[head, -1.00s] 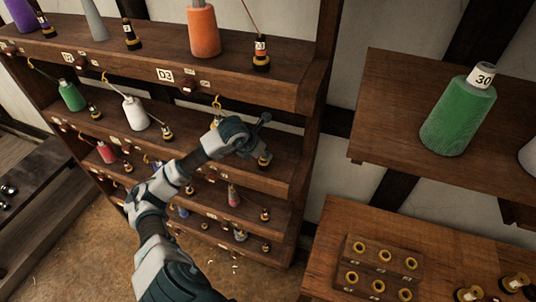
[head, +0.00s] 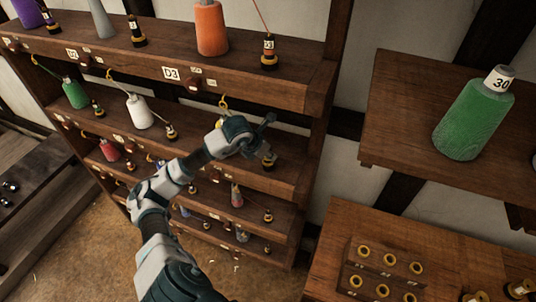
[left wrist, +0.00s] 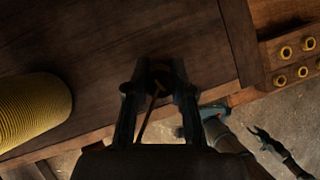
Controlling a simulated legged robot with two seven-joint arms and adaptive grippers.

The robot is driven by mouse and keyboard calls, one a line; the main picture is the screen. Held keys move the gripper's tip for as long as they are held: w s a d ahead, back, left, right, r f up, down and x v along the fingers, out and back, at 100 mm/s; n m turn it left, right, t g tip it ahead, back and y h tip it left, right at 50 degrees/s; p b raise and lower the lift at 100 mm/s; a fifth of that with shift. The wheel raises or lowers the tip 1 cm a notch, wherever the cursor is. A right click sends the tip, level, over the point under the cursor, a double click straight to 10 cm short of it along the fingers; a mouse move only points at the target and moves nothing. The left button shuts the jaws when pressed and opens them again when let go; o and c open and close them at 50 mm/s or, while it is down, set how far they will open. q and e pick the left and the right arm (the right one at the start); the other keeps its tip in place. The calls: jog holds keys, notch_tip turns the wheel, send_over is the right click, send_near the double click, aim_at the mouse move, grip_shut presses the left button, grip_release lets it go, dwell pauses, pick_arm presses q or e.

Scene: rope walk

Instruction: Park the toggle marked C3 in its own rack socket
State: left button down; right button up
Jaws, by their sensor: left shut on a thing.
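My left gripper (head: 266,143) is at the right end of the third shelf up, shut on a small dark toggle (head: 268,160) with a gold band. In the left wrist view the fingers (left wrist: 160,78) close around the toggle's dark top, and a thin yellowish cord (left wrist: 150,110) runs from it. Its marking cannot be read. Whether its base touches the shelf cannot be told. The socket rack (head: 376,249), a wooden block with several brass-ringed sockets, stands on the lower right bench; it also shows in the left wrist view (left wrist: 290,62). Part of my right arm, apparently with its gripper (left wrist: 262,136), shows small and dark.
The shelf unit (head: 300,98) carries cones and other toggles, including an orange cone (head: 211,28) above. A side shelf (head: 400,100) with a green cone (head: 473,120) overhangs the bench (head: 340,225).

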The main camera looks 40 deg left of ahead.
pick_arm(q)
jog(key=shift+w+d, duration=0.1)
jog(key=shift+d, duration=0.1)
jog(key=shift+f+b, duration=0.25)
jog(key=shift+b, duration=0.05)
pick_arm(e)
jog(key=shift+f, duration=0.4)
pick_arm(q)
jog(key=shift+a+f, duration=0.1)
pick_arm(e)
jog(key=shift+f, duration=0.1)
pick_arm(q)
jog(key=c, duration=1.3)
grip_release()
jog(key=shift+o, duration=0.2)
